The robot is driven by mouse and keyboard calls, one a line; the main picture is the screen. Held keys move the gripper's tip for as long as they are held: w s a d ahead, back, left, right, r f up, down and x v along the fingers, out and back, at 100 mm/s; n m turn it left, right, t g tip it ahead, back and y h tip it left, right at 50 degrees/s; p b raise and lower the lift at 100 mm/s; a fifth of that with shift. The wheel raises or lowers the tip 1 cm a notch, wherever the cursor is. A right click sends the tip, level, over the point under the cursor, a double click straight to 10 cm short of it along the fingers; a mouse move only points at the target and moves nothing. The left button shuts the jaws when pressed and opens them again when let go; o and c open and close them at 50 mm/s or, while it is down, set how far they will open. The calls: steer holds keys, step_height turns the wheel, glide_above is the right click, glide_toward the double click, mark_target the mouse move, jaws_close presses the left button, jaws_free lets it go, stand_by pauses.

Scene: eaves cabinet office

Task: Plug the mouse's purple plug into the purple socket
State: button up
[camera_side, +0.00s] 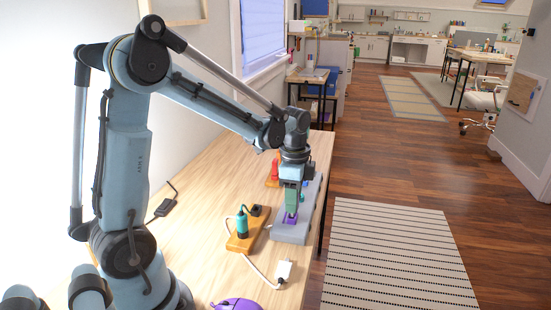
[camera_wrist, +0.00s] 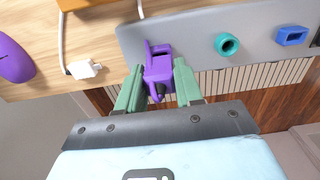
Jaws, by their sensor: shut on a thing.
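The purple mouse (camera_side: 236,304) lies at the table's near edge in the side view, and at the far left of the wrist view (camera_wrist: 14,60). My gripper (camera_wrist: 158,84) has its green fingers shut on the purple plug (camera_wrist: 159,72). The side view shows my gripper (camera_side: 291,205) pointing down at the grey socket board (camera_side: 290,236), with purple (camera_side: 290,218) at its fingertips by the board. The purple socket cannot be told apart from the plug; how far the plug is in, if at all, is unclear. The board also bears a teal round socket (camera_wrist: 227,44) and a blue socket (camera_wrist: 291,36).
A wooden block (camera_side: 238,243) holds a teal plug (camera_side: 242,224) left of the board. A white plug (camera_side: 284,271) on a white cord lies nearer the camera. A red item (camera_side: 274,170) stands behind. The board lies near the table's right edge.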

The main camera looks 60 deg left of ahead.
steer(key=shift+f, duration=0.7)
steer(key=o, duration=1.1)
step_height(320, 180, up, 12)
steer(key=shift+r, duration=0.1)
steer(key=s+d+f+n+t, duration=0.4)
steer(key=s+d+n+t, duration=0.3)
steer(key=d+n, duration=0.2)
steer(key=shift+s+d, duration=0.2)
steer(key=shift+d, duration=0.2)
